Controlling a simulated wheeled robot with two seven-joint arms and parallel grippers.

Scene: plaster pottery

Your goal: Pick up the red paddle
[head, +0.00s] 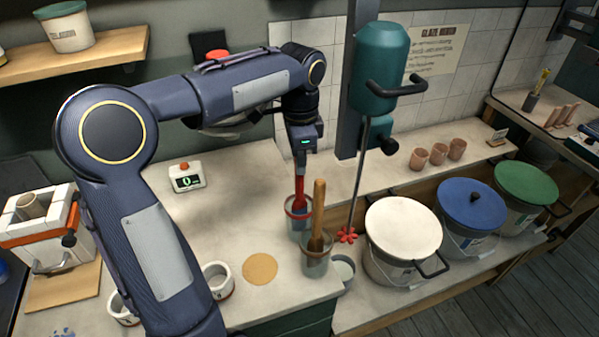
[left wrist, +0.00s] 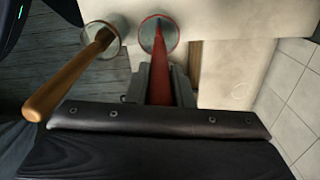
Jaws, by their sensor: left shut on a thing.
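The red paddle (head: 299,190) stands upright with its lower end inside a clear container with a red rim (head: 288,208) on the counter. My left gripper (head: 301,158) points down and is shut on the upper part of the paddle's handle. In the left wrist view the red paddle (left wrist: 162,62) runs from between the fingers (left wrist: 160,85) down into the red-rimmed container (left wrist: 147,38). My right gripper is in neither view.
A wooden-handled paddle (head: 318,205) stands in a clear container (head: 316,262) close beside, in front. To the right are a mixer with a red propeller (head: 346,236) and buckets with white (head: 403,226), blue (head: 472,203) and green (head: 526,184) lids. Counter left of the containers is mostly clear.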

